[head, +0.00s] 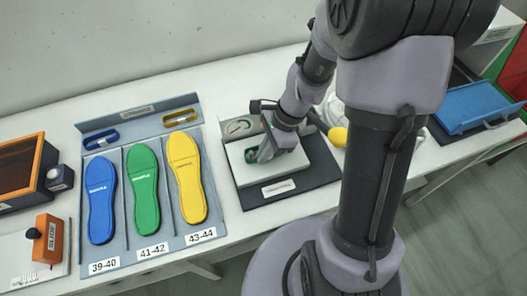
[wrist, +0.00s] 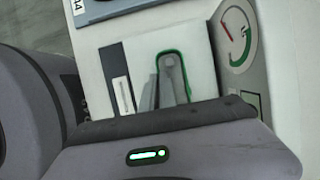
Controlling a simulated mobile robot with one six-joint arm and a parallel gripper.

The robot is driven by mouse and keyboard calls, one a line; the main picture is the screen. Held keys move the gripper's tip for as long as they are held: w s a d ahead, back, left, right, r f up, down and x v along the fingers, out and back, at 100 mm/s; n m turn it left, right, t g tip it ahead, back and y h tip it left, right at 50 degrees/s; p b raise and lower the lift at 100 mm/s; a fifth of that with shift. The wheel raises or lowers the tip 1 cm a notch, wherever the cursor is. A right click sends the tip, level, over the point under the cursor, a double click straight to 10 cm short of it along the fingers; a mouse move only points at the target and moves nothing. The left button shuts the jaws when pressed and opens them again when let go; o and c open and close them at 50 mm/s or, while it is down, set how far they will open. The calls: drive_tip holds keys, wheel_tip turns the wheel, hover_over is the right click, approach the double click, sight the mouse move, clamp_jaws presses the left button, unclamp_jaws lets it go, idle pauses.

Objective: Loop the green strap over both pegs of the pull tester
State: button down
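The pull tester (head: 291,184) is a white block on a dark base, with a round gauge (head: 238,127) at its back left; the gauge also shows in the wrist view (wrist: 235,36). The green strap (head: 252,156) is at the tester's top. In the wrist view the strap (wrist: 184,62) shows as a narrow upright arch against the white block. My gripper (head: 266,153) is down at the strap. Its grey fingers (wrist: 163,88) reach the strap in the wrist view. The pegs are not clearly visible, and I cannot tell whether the strap is around them or gripped.
A grey rack (head: 169,229) left of the tester holds blue, green and yellow insoles, with a blue strap (head: 101,139) and a yellow strap (head: 180,118) behind them. A yellow object (head: 338,137) lies right of the tester. A blue tray (head: 475,105) stands at far right.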

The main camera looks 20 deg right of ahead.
drive_tip(key=c, duration=1.6)
unclamp_jaws()
drive_tip(key=p+v, duration=0.7)
drive_tip(key=v, duration=1)
drive_tip(key=shift+d+r, duration=0.1)
drive_tip(key=shift+r, duration=0.1)
